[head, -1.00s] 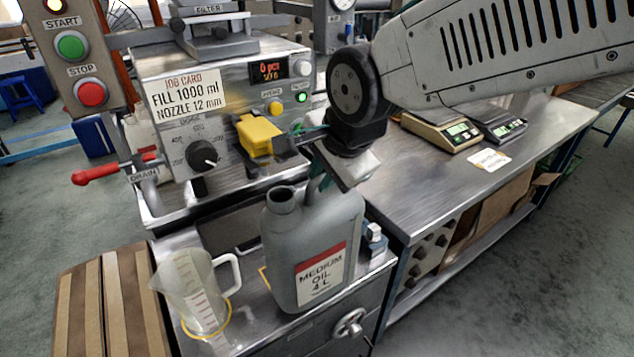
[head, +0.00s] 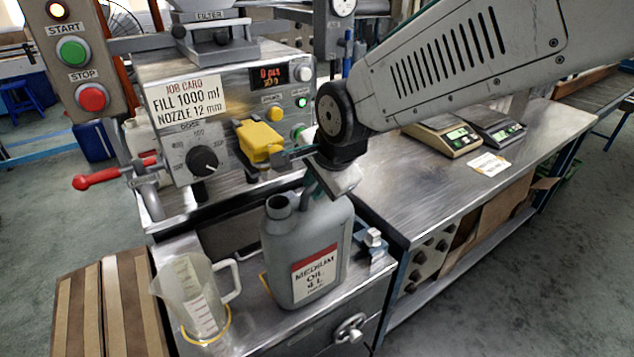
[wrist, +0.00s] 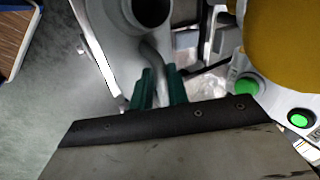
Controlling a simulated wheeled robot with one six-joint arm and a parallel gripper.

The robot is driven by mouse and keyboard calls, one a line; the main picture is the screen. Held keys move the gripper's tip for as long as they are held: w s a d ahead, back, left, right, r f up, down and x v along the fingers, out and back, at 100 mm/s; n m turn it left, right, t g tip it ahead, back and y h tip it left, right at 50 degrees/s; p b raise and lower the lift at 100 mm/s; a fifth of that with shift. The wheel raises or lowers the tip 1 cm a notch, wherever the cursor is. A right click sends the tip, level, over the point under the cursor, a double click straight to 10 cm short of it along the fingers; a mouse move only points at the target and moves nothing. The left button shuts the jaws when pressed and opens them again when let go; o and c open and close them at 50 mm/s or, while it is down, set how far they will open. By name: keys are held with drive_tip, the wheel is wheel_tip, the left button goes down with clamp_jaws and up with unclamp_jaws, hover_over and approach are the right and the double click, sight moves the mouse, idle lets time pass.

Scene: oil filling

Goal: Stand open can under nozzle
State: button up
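The grey oil can (head: 285,228), labelled "MEDIUM OIL 4 L", stands upright on the metal stand below the filling machine. Its round mouth (head: 279,203) is open and shows dark inside; the wrist view shows the mouth (wrist: 152,10) too. My gripper (wrist: 160,85) has its green fingers on either side of the can's handle (wrist: 153,62), and looks shut on it. In the head view my gripper is behind the can's top, mostly hidden by my wrist. The yellow nozzle head (head: 260,139) is behind and above the can. Its outlet is not clear.
A clear measuring jug (head: 195,295) stands left of the can inside a yellow ring. A small blue-grey clamp (head: 374,244) is at the right. The machine panel (head: 205,85) rises behind, with a red drain lever (head: 100,178). Scales (head: 440,135) stand on the right bench.

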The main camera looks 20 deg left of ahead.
drive_tip(key=o, duration=0.4)
drive_tip(key=shift+r, duration=0.2)
drive_tip(key=v, duration=1.2)
